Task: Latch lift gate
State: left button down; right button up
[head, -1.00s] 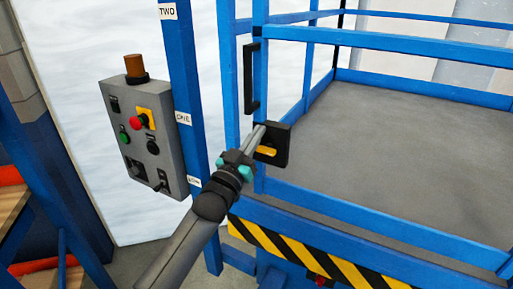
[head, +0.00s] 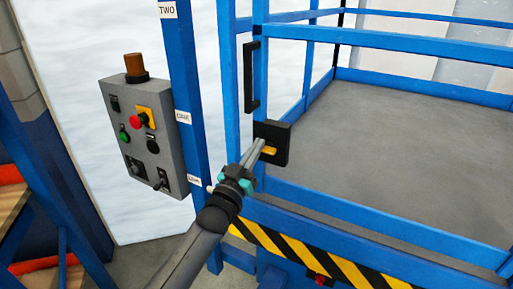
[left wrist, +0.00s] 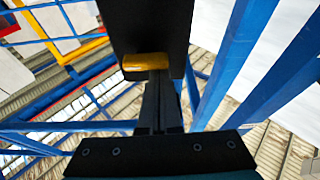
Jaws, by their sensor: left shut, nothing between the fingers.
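The lift gate's latch is a black box (head: 280,137) on the blue gate post, with a yellow latch lever (head: 270,150) low on its face. My left gripper (head: 262,145) is shut and empty, its tips at the left end of the lever. In the left wrist view the yellow lever (left wrist: 146,62) lies across the black latch box (left wrist: 150,25), and the closed fingers (left wrist: 158,85) are just below it. I cannot tell whether they touch it. The black gate handle (head: 250,78) stands upright above the latch. My right gripper is not in view.
A grey control box (head: 142,135) with a red stop button and an orange lamp hangs left of the blue post (head: 183,90). Blue rails (head: 400,55) surround the grey platform floor (head: 420,130). A black-and-yellow striped edge (head: 320,262) runs below.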

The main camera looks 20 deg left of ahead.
pick_arm(q)
jog(key=shift+a+f+n+y+p, duration=0.15)
jog(key=shift+n+y+p, duration=0.45)
jog(key=shift+n, duration=1.3)
jog(key=shift+f+n+y, duration=0.15)
jog(key=shift+n+y, duration=0.55)
jog(key=shift+n, duration=0.3)
jog(key=shift+n+p, duration=0.3)
jog(key=shift+n, duration=0.3)
jog(key=shift+f+n+y, duration=0.1)
jog(key=shift+n+y, duration=0.3)
jog(key=shift+n, duration=0.1)
jog(key=n+y+p, duration=0.1)
jog(key=n, duration=0.2)
jog(key=f+n+g+y+p, duration=0.1)
jog(key=n, duration=0.1)
jog(key=shift+n, duration=0.4)
jog(key=shift+f, duration=0.15)
jog(key=shift+p, duration=0.3)
